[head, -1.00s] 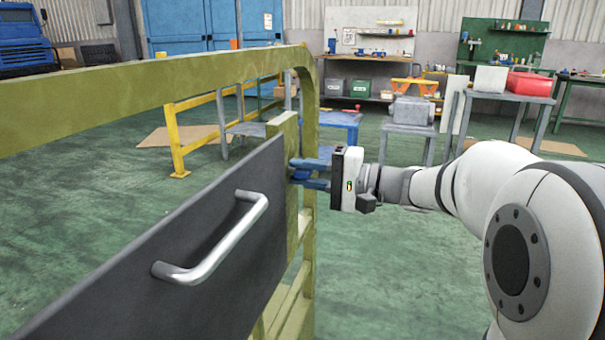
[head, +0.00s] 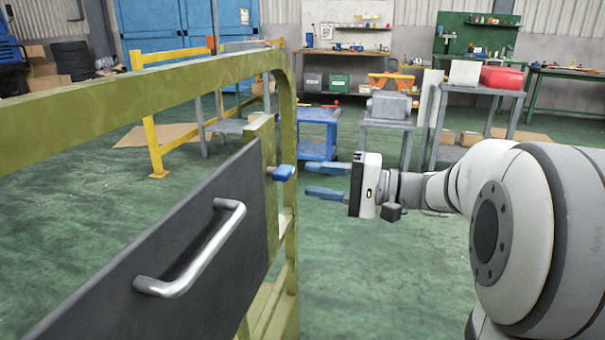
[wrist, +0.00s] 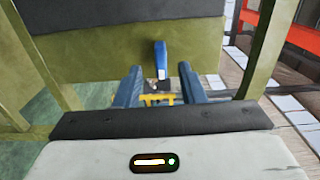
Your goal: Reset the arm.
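My gripper (head: 326,181) is open and empty, with its two blue fingers pointing left toward the olive frame. A small blue knob or lever (head: 284,172) sticks out from the frame's post, just left of my fingertips and apart from them. In the wrist view my gripper (wrist: 158,82) shows its fingers spread, with the blue lever (wrist: 160,60) beyond and between them. My white arm reaches in from the right.
The olive frame (head: 130,90) arches across the left. A dark panel (head: 160,235) with a silver handle (head: 195,250) is fixed in it. A blue cart (head: 318,130) and grey tables stand behind. The green floor right of the frame is clear.

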